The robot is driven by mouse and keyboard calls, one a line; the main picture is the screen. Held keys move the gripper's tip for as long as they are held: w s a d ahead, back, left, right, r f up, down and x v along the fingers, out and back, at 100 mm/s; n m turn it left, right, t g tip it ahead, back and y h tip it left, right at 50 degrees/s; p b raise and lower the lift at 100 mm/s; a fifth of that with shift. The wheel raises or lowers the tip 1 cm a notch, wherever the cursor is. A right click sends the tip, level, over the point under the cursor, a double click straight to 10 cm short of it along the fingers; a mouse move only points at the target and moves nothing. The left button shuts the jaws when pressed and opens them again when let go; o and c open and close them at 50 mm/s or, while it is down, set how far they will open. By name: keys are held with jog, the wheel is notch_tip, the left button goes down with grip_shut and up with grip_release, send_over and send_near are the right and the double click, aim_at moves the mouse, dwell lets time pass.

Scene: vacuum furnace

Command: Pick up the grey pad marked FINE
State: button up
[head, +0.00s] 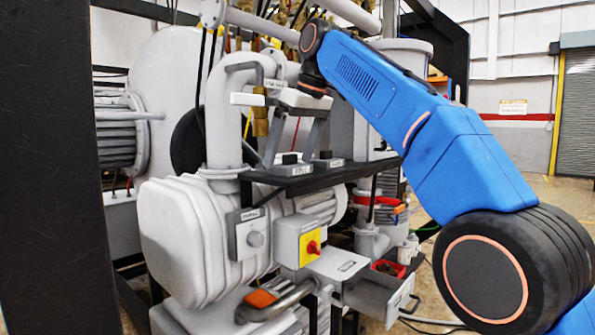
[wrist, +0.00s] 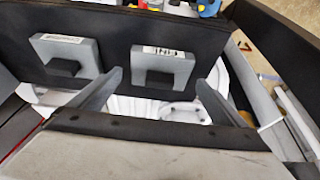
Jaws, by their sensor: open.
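The grey pad marked FINE (head: 293,170) lies on a dark shelf (head: 262,178), with a black block-shaped grip on top. In the wrist view this pad (wrist: 180,66) seems to be the right one of two, its small label inverted and hard to read. My gripper (head: 288,160) is open and empty, its two grey fingers pointing down over the shelf.
A second similar pad (head: 330,163) sits to the right on the same shelf; in the wrist view this pad (wrist: 85,50) is on the left. A white pipe (head: 222,125) rises close left of my gripper.

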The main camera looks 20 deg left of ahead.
jog(key=shift+w+a+f, duration=0.15)
jog(key=shift+a+f, duration=0.1)
jog(key=shift+f, duration=0.3)
jog(key=c, duration=1.2)
jog(key=shift+c, duration=0.2)
jog(key=shift+d+r, duration=0.1)
jog(key=shift+r, duration=0.05)
